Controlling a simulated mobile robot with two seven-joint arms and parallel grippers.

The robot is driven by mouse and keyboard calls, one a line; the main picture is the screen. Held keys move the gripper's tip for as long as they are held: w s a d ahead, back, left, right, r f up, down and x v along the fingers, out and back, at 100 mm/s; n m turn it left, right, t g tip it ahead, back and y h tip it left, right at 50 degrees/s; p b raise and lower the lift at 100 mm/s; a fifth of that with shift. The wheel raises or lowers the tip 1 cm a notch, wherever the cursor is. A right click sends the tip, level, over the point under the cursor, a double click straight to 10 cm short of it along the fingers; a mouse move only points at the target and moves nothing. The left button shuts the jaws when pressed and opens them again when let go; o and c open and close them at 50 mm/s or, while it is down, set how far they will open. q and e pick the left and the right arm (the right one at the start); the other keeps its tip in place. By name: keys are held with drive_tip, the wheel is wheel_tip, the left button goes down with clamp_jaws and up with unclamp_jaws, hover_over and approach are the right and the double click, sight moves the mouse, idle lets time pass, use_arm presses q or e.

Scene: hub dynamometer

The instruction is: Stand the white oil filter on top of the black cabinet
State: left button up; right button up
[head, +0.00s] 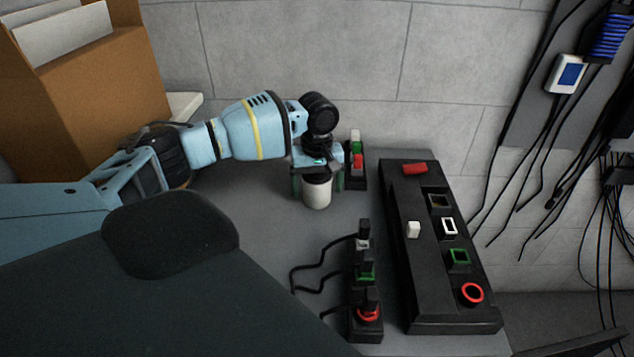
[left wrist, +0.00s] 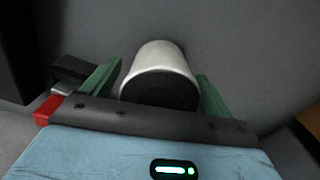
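The white oil filter (head: 317,193) is upright at the middle of the grey top, below my left gripper (head: 317,181). The left wrist view shows its white side and dark end (left wrist: 160,75) between the green fingers of my left gripper (left wrist: 158,88). A narrow gap shows between the filter and each finger, so the gripper is open around it. The gripper's body hides the filter's upper end in the head view. My right gripper is not in view. I cannot pick out a black cabinet for certain.
A long black switch box (head: 402,265) lies to the right. A black strip with plugs and cables (head: 366,325) lies in front of it on the left. A small block with red and green switches (head: 357,176) is close right of the gripper. A cardboard box (head: 95,75) stands back left.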

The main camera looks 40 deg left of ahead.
use_arm(q)
drive_tip(key=shift+r, duration=0.15)
wheel_tip(320, 180, up, 12)
drive_tip(key=shift+p, duration=0.45)
idle(0.4)
